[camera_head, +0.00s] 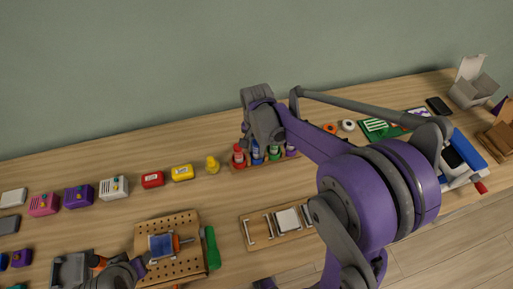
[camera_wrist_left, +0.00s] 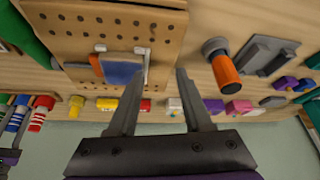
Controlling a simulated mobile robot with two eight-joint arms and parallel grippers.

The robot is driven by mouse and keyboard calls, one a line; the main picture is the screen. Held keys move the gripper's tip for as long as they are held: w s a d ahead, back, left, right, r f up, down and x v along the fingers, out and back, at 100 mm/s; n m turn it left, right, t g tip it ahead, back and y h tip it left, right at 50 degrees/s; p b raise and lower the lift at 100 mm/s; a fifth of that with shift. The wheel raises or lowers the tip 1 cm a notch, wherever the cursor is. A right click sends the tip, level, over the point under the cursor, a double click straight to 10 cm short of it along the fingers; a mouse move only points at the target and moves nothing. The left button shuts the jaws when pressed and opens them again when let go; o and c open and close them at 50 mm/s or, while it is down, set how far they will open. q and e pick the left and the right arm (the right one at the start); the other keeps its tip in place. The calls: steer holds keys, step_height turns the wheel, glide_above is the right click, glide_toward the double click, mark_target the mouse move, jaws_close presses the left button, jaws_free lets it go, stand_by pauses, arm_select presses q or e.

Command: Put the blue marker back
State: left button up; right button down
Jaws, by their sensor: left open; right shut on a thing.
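A low wooden rack (camera_head: 237,167) stands near the back of the bench and holds a row of upright markers. The red marker (camera_head: 238,157) is at its left end, and the blue marker (camera_head: 257,154) is beside it. My right gripper (camera_head: 261,142) reaches down over the rack from above and is shut on the blue marker's upper part. I cannot tell whether the marker's foot is fully seated. The rack's markers also show at the left of the left wrist view, where the red one (camera_wrist_left: 40,114) is clearest. My left gripper (camera_wrist_left: 155,82) is open and empty above the pegboard.
A pegboard (camera_head: 180,221) with a blue piece (camera_head: 161,246) on it lies at front, beside a green-handled tool (camera_head: 211,248). A wooden tray (camera_head: 249,233) lies right of it. Small coloured boxes line the back left. My right arm hides part of the right side.

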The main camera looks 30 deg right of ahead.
arm_select(q)
steer(key=shift+f, duration=0.2)
arm_select(e)
steer(key=shift+f, duration=0.2)
steer(key=c, duration=0.6)
jaws_free()
arm_select(q)
steer(key=shift+r, duration=0.1)
arm_select(e)
steer(key=shift+r, duration=0.1)
